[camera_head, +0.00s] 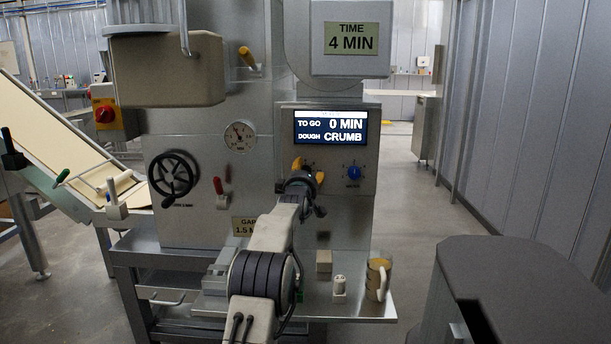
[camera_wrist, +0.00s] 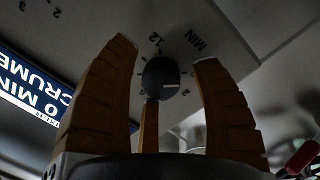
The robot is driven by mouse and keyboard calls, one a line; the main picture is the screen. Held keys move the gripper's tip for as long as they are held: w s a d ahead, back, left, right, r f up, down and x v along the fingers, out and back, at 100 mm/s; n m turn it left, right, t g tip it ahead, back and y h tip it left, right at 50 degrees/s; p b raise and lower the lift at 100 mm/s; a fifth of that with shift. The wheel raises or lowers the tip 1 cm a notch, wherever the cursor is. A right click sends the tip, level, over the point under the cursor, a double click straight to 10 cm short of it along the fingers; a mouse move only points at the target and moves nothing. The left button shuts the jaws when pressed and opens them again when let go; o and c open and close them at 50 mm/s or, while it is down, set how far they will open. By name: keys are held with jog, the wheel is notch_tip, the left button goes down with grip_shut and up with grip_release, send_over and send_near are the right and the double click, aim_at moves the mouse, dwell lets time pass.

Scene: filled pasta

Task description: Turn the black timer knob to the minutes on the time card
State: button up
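The time card (camera_head: 351,39) at the top of the machine reads TIME 4 MIN. The display (camera_head: 331,128) below it reads TO GO 0 MIN and DOUGH CRUMB. My gripper (camera_head: 308,170) is at the panel under the display and hides the timer knob in the head view. In the wrist view the black timer knob (camera_wrist: 161,78) shows between the spread yellow fingers of my gripper (camera_wrist: 165,52), with gaps on both sides. A white mark on the knob points right in that view. The scale around it carries a 12 and the word MIN.
A blue knob (camera_head: 354,172) sits right of my gripper on the same panel. A jug (camera_head: 379,279) and small blocks stand on the shelf (camera_head: 350,311) below. A pressure gauge (camera_head: 240,136), a handwheel (camera_head: 173,174) and a red-handled lever (camera_head: 220,190) are at left.

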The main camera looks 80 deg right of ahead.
jog(key=c, duration=1.1)
jog(key=shift+m, duration=0.4)
jog(key=m+p, duration=0.2)
jog(key=m, duration=0.1)
jog(key=shift+m, duration=0.3)
grip_shut()
jog(key=shift+w+f+m+y+p, duration=0.15)
jog(key=shift+m+y+p, duration=0.3)
jog(key=shift+m, duration=1.65)
jog(key=o, duration=0.9)
grip_release()
jog(key=shift+w, duration=0.1)
jog(key=o, duration=0.3)
